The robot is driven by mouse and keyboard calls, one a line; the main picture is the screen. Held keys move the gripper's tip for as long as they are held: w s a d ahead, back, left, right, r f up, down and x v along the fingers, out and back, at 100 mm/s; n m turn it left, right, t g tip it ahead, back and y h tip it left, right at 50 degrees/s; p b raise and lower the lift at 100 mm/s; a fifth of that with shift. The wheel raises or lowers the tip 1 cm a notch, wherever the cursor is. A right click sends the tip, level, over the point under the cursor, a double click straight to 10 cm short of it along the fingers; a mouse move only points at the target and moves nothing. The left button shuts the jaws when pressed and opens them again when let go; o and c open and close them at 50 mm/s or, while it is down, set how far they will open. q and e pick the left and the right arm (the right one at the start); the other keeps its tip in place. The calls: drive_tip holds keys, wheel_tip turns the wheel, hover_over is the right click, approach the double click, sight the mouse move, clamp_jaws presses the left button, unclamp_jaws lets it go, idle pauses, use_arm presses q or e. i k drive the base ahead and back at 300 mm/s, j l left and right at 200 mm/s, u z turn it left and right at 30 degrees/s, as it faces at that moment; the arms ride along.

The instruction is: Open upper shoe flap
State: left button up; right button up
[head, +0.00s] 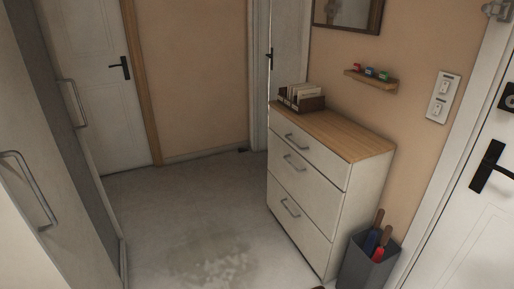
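A white shoe cabinet (344,215) with a wooden top stands against the right wall. Its front has several panels, one above another, each with a metal bar handle. The upper flap (315,147) lies flush and closed, with its handle (296,141) in plain view. The panels below it are also closed. Neither of my grippers is in view.
A letter holder (301,104) stands on the cabinet top. A grey umbrella bin (368,264) stands beside the cabinet at the right. Tall cupboards with handles line the left. The grey floor (185,215) in front is clear, with a damp-looking patch.

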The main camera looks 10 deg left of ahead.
sight(321, 200)
drive_tip(key=i+j+u, duration=0.15)
drive_tip(key=i, duration=0.4)
drive_tip(key=i+j+u, duration=0.2)
drive_tip(key=i, duration=0.3)
